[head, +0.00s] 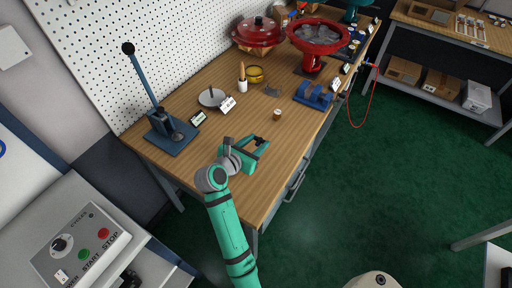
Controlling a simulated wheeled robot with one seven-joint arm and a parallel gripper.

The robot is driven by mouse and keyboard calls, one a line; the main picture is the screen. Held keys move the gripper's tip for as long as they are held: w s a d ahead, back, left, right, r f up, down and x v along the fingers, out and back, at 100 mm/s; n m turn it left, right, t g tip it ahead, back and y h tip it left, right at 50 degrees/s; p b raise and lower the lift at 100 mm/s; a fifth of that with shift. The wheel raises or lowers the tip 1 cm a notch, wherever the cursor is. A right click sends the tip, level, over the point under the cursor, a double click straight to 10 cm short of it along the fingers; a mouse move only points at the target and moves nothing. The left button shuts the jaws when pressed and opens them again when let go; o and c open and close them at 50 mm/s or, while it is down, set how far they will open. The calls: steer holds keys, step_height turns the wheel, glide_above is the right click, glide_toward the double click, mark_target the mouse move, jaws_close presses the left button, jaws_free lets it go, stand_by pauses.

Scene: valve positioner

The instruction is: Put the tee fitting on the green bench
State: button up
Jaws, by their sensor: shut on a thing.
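My gripper (259,144) is at the end of the teal arm, over the near part of the wooden-topped bench (190,95). It is shut on a small dark part (262,142) at its fingertips. The part is mostly hidden by the gripper, and I cannot make out whether it is the tee fitting. No other tee fitting can be clearly picked out. No bench with a green top can be made out; the floor is green.
A blue lever press (170,132) stands left of my gripper. A small brass piece (277,115), a blue cradle (313,95), a yellow ring (255,75) and a red valve (316,40) stand farther back. A second bench (450,40) is at top right, across open floor.

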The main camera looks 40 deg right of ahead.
mark_target(256, 148)
steer(key=shift+w+d+f, duration=0.15)
steer(key=shift+w+f, duration=0.15)
steer(key=shift+f, duration=0.05)
step_height(256, 148, down, 3)
steer(key=shift+w+d, duration=0.1)
steer(key=shift+w+f, duration=0.15)
steer(key=shift+f, duration=0.1)
steer(key=shift+s+f, duration=0.1)
steer(key=shift+s, duration=0.1)
steer(key=o, duration=1)
steer(key=shift+w, duration=0.1)
